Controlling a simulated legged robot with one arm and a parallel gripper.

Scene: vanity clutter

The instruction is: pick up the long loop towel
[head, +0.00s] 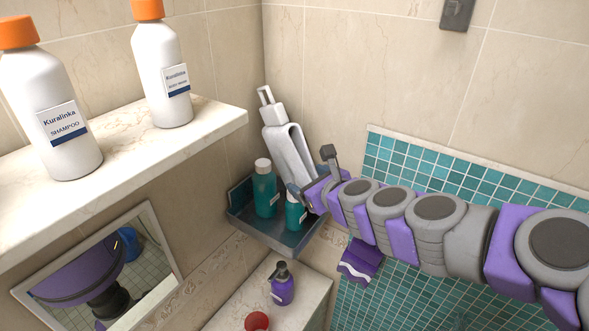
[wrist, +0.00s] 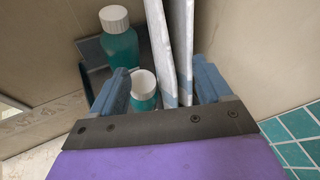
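The long loop towel (head: 291,152) is white and hangs as a narrow fold in the corner, above the dark corner shelf. In the wrist view it shows as two pale upright strips (wrist: 184,45) with a narrow gap between them. My gripper (head: 306,192) is at the towel's lower right in the head view. In the wrist view my gripper (wrist: 160,82) is open, with its blue-grey fingers spread and the strips within the span between them, nearer the right finger. Neither finger is clearly closed on the towel. The towel's lower end is partly hidden.
Two teal bottles (head: 265,188) (head: 294,211) stand on the corner shelf (head: 278,241), close to my gripper. A purple pump bottle (head: 282,286) and red cup (head: 257,321) are below. White bottles (head: 160,70) stand on the left ledge (head: 210,123).

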